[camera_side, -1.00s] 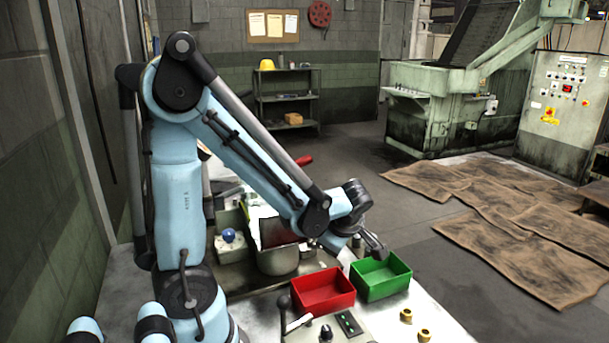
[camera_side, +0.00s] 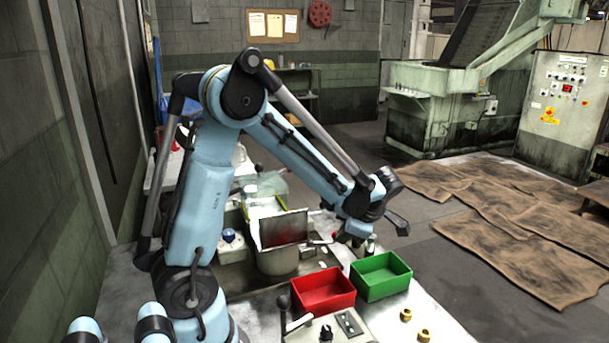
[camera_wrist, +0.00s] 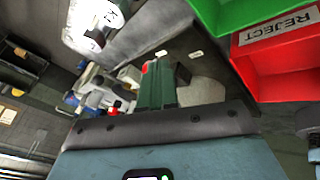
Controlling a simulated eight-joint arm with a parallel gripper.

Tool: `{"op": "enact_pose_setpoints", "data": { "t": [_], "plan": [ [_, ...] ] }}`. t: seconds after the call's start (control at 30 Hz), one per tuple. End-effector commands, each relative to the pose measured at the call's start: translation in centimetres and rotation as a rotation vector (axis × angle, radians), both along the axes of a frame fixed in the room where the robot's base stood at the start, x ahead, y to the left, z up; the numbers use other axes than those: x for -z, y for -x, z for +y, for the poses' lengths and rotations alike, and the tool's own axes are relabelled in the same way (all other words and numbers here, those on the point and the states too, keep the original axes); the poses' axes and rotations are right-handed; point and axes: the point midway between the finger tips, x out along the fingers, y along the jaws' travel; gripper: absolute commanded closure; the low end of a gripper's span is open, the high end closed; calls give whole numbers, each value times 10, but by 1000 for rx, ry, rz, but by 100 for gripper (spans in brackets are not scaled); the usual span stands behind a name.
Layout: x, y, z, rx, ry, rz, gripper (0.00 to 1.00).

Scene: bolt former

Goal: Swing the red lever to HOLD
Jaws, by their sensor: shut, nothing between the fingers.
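My gripper (camera_side: 357,240) is shut and empty, pointing down behind the red and green bins in the side view. A small red piece (camera_side: 333,236) shows just left of it, at the end of a thin pale rod; it looks like the red lever's grip. I cannot tell whether the gripper touches it. A red spot (camera_wrist: 145,69) also shows in the wrist view, beside a dark green block. The lever's pivot is unclear and no HOLD mark is readable.
The red bin (camera_side: 322,308), labelled REJECT in the wrist view, and the green bin (camera_side: 381,293) stand just in front of my gripper. A red-stained plate (camera_side: 284,229) stands over a round pot (camera_side: 277,262). A control box (camera_side: 335,330) and brass nuts (camera_side: 424,335) are nearer.

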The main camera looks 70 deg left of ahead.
Motion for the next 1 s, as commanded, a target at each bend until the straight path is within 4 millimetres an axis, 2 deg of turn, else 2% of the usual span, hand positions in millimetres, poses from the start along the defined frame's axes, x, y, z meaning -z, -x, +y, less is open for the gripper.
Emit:
{"op": "enact_pose_setpoints", "data": {
  "t": [0.5,1.0],
  "plan": [
    [0,-16,25,-18,0,-1,100],
    [0,-19,32,-16,-3,-4,100]
  ]
}}
